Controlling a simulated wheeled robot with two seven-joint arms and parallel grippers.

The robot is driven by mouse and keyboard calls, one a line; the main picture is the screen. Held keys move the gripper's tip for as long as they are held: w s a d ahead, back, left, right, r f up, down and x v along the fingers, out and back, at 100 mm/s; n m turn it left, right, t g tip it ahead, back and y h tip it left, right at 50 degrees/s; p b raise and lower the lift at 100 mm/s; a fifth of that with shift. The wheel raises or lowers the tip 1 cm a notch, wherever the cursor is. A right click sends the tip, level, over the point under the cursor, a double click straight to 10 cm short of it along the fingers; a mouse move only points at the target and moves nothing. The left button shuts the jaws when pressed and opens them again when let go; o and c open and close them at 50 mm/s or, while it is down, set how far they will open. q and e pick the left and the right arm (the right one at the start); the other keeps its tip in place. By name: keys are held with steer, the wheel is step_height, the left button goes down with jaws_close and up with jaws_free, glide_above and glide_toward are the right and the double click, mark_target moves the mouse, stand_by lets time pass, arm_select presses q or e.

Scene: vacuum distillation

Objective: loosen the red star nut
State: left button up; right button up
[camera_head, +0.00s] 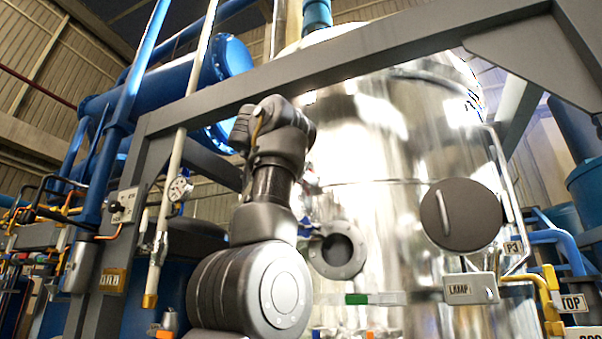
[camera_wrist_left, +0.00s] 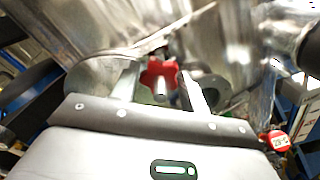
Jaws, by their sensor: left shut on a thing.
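The red star nut (camera_wrist_left: 158,71) shows in the left wrist view, in front of the shiny metal vessel. My left gripper (camera_wrist_left: 158,76) has one finger on each side of the nut and is shut on it. In the head view my left arm stands in the middle, in front of the vessel (camera_head: 375,150). There the arm hides the nut and the left gripper's fingers. My right gripper is not in view.
A round flanged port (camera_head: 337,250) and a dark round cover with a handle (camera_head: 462,215) are on the vessel. A grey frame beam (camera_head: 400,45) crosses above the arm.

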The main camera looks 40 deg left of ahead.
arm_select(q)
steer(key=shift+w+f, duration=0.15)
steer(key=shift+f, duration=0.1)
steer(key=o, duration=1)
steer(key=shift+r, duration=0.15)
steer(key=shift+s, duration=0.25)
steer(key=shift+s+d+b, duration=0.1)
steer(key=shift+s+b, duration=0.2)
steer(key=b+v, duration=0.3)
steer(key=v, duration=0.7)
steer(key=shift+b, duration=0.4)
steer(key=shift+r, duration=0.1)
